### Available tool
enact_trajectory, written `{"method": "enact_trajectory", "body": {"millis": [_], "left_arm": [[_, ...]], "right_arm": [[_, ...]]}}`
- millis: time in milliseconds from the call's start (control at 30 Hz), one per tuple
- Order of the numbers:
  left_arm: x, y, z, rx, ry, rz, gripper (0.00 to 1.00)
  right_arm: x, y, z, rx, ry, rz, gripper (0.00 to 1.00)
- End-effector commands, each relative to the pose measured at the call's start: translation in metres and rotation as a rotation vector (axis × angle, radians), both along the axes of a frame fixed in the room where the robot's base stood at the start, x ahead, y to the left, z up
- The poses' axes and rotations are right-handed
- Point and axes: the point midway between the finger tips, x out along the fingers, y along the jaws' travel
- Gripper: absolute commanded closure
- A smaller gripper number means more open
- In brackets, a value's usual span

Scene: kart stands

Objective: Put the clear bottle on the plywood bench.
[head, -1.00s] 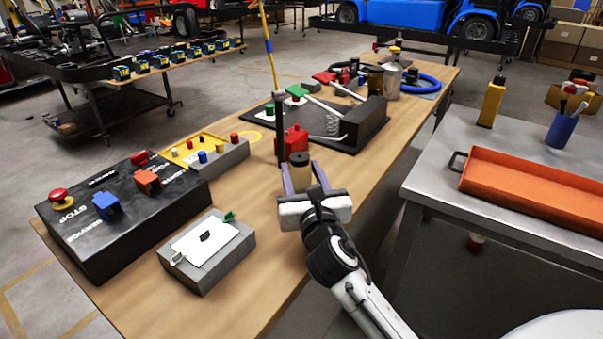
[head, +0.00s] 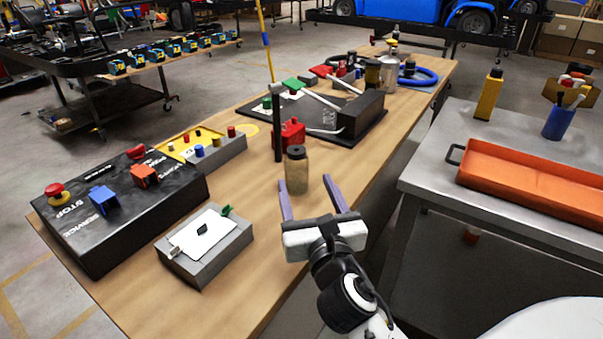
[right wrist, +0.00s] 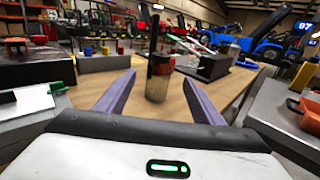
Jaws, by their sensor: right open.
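The clear bottle (head: 297,172), with a dark cap and tan contents, stands upright on the plywood bench (head: 262,215). In the right wrist view the bottle (right wrist: 158,82) stands ahead of the fingers, near the middle of the gap. My right gripper (head: 309,198) is open and empty, just in front of the bottle on its near side, apart from it. The purple fingers also show in the right wrist view (right wrist: 155,95). My left gripper is not in view.
A red block (head: 289,134) and a dark post (head: 276,130) stand close behind the bottle. A grey box (head: 205,250) and black control box (head: 115,205) are to the left. A metal table (head: 440,165) with an orange tray (head: 530,178) is at right. Bench around the bottle's left is clear.

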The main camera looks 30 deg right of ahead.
Motion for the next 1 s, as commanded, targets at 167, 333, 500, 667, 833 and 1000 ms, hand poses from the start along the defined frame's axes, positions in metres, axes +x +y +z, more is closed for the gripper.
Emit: {"method": "enact_trajectory", "body": {"millis": [167, 333, 500, 667, 833, 1000], "left_arm": [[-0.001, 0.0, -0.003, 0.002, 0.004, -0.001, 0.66], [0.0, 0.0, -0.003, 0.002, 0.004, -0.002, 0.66], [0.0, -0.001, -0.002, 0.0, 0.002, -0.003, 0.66], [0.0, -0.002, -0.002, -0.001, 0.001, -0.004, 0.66], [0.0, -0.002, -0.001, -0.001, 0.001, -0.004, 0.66], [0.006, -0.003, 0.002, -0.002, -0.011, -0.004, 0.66]], "right_arm": [[-0.025, 0.011, -0.001, 0.002, 0.0, 0.001, 0.39], [-0.034, 0.014, 0.0, 0.001, 0.0, 0.0, 0.39], [-0.035, 0.014, 0.0, 0.001, 0.0, 0.0, 0.39], [-0.035, 0.014, 0.0, 0.001, 0.0, 0.0, 0.39], [-0.034, 0.014, 0.0, 0.001, -0.001, 0.0, 0.39], [-0.034, 0.014, 0.0, 0.001, 0.0, 0.0, 0.39]]}}
